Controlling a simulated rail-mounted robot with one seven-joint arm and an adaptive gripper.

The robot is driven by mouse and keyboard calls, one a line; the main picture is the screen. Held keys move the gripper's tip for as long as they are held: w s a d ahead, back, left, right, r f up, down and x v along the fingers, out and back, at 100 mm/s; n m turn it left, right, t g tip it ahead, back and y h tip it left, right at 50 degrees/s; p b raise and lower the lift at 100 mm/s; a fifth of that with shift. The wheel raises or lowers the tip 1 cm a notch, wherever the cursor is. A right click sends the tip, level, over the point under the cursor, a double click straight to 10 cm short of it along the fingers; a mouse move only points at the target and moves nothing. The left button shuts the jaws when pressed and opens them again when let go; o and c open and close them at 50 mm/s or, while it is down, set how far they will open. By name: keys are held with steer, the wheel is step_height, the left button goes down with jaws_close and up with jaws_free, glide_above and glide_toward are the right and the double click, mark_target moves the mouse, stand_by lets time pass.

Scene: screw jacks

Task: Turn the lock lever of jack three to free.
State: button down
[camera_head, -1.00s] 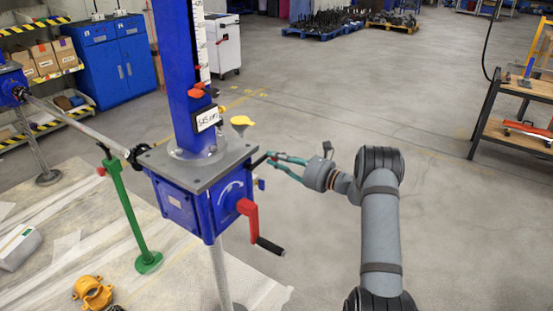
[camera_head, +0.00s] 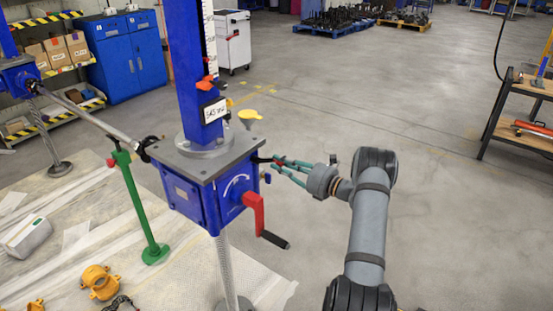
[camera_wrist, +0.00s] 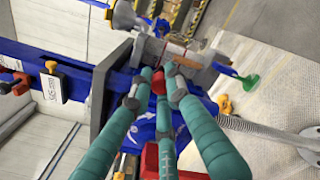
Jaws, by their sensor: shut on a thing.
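The blue screw jack (camera_head: 205,195) stands upright with a grey top plate, a blue column and a red crank (camera_head: 255,212) with a black grip. A short dark lever (camera_head: 262,160) with a red end sticks out at the right of the housing, just under the plate. My gripper (camera_head: 280,162), with green fingers, reaches it from the right and is shut on its red end. The wrist view shows the red piece (camera_wrist: 158,83) between the fingertips. The fingers partly hide the lever. No number three is readable on the jack.
A second blue jack (camera_head: 18,75) stands at the left, joined by a grey shaft (camera_head: 90,118). A green stand (camera_head: 138,210) is under the shaft. A yellow funnel-like cup (camera_head: 249,117) sits behind the plate. The floor right of my arm is clear up to a workbench (camera_head: 520,125).

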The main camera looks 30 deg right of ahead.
steer(key=shift+s+a+f+m+p, duration=0.7)
steer(key=shift+a+m, duration=0.45)
steer(key=shift+m, duration=0.95)
steer(key=shift+s+a+f+m+p, duration=0.45)
steer(key=shift+a+f+m, duration=0.55)
steer(key=shift+m, duration=1.1)
steer(key=shift+s+a+f+m+p, duration=0.6)
steer(key=shift+a+m, duration=0.7)
steer(key=shift+m, duration=0.8)
steer(key=shift+f, duration=0.1)
steer(key=c, duration=1.7)
jaws_free()
steer(key=shift+o, duration=0.2)
steer(key=shift+d, duration=0.1)
steer(key=v, duration=1.2)
steer(key=shift+w, duration=0.1)
